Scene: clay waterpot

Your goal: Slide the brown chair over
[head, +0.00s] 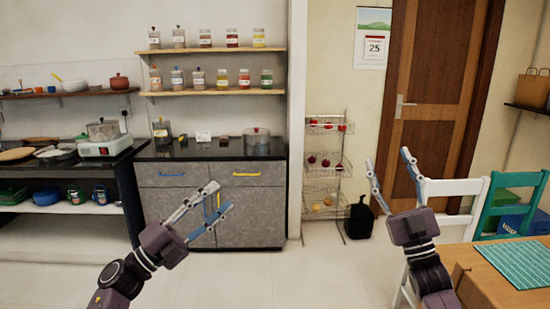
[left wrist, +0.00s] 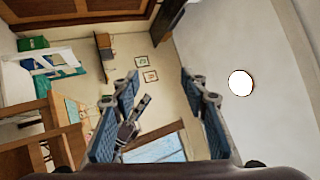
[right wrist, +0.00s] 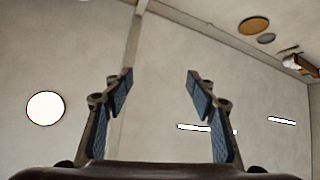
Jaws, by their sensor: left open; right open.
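No brown chair is clear in the head view, where a white chair (head: 452,188) and a teal chair (head: 497,200) stand at the wooden table (head: 475,270). Brown wooden framing (left wrist: 55,115) at the left of the left wrist view may be a brown chair, but I cannot tell for sure. My left gripper (head: 218,198) is open and empty in front of the grey cabinet. My right gripper (head: 390,168) is open and empty, in front of the brown door and left of the white chair's back.
A grey cabinet (head: 250,212) and a dark counter (head: 200,150) stand at the back left. A teal mat (head: 520,262) lies on the table. The floor (head: 300,280) between cabinet and table is clear.

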